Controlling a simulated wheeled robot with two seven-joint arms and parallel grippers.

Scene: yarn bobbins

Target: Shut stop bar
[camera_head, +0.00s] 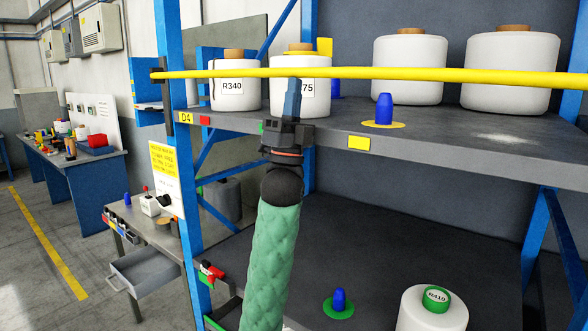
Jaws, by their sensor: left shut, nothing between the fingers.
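The yellow stop bar (400,74) runs nearly level across the front of the upper shelf, in front of the white bobbins. Its left end lies at the blue rack post (172,130), by a dark bracket (165,78). My left gripper (293,84) is shut and empty, pointing up. Its fingertips are just below or at the bar in the picture, in front of the bobbin whose label ends in 75. I cannot tell whether they touch the bar. My right gripper is not in view.
On the upper shelf (460,142) stand bobbin R340 (232,90), the 75 bobbin (300,62) and two more bobbins (410,68). An empty blue peg (384,110) stands between them. Below are bobbin R410 (432,310) and a blue peg (339,298). A side table (140,225) is left.

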